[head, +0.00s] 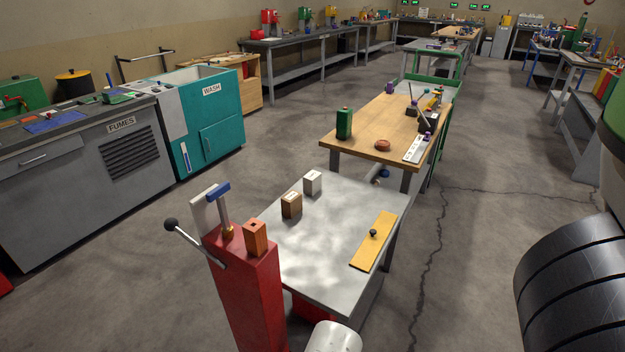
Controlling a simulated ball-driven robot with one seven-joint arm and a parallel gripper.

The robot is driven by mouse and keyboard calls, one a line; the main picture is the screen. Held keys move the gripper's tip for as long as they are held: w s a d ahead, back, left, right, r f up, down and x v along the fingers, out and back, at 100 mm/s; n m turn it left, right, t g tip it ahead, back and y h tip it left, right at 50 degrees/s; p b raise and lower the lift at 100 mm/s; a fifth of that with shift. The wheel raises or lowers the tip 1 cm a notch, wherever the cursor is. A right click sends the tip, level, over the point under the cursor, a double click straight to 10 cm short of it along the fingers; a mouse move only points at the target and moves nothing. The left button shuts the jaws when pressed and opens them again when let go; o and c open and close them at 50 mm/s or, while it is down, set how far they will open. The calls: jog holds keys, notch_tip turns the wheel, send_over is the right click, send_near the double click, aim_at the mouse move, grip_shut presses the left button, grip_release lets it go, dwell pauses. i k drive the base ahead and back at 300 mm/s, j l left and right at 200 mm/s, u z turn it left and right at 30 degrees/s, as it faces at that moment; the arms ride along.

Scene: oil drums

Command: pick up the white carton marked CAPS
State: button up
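A small white carton (312,184) stands upright near the far left edge of the grey metal table (325,232). It has a mark on its top, too small to read. A brown carton (291,206) of similar size stands just in front of it, to the left. My gripper is not in view, so its state and its place relative to the white carton do not show.
A yellow plate with a dark knob (373,234) lies on the table's right side. A red post (247,295) with a lever and an orange block stands at the near left. A wooden bench (360,120) stands behind. Open floor (490,230) lies to the right.

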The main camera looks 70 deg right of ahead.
aim_at(312, 181)
jog(key=z, duration=1.4)
